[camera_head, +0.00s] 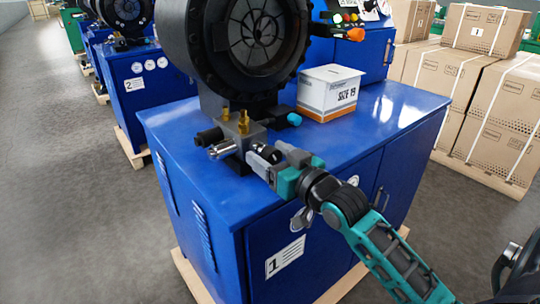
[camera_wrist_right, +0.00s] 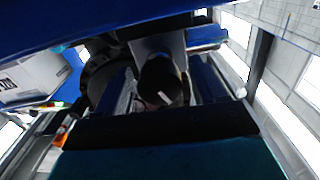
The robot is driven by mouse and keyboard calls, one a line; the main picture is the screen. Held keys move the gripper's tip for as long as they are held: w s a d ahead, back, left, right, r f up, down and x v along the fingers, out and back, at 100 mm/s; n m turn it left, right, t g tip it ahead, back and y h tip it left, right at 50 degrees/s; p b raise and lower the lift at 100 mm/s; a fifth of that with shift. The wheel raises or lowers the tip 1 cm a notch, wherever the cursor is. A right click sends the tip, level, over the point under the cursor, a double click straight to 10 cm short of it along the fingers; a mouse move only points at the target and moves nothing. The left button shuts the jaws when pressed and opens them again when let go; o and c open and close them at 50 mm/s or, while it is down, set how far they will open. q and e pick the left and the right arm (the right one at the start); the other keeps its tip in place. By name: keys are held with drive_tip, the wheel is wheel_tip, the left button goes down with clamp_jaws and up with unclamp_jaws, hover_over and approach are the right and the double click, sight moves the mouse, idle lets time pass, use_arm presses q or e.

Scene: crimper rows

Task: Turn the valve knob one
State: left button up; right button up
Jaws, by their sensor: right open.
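The blue cabinet labelled 1 (camera_head: 285,258) carries a grey valve block (camera_head: 240,132) with brass fittings near its front edge. A black knob with a white mark (camera_wrist_right: 163,80) shows between my fingers in the right wrist view; in the head view my gripper partly covers this spot. My right gripper (camera_head: 262,158) is open at the front of the valve block, with its fingers on either side of the knob. I cannot tell whether they touch it. A silver fitting (camera_head: 221,149) sticks out just left of the gripper. My left gripper is not in view.
A large black round crimper head (camera_head: 250,40) stands behind the block. A white box marked SIZE 19 (camera_head: 329,92) sits to its right on the cabinet top. Another blue cabinet, labelled 2 (camera_head: 140,85), stands at left. Stacked cartons (camera_head: 500,95) stand at right. Grey floor between is clear.

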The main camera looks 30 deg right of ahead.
drive_tip(key=shift+w, duration=0.2)
drive_tip(key=c, duration=1.1)
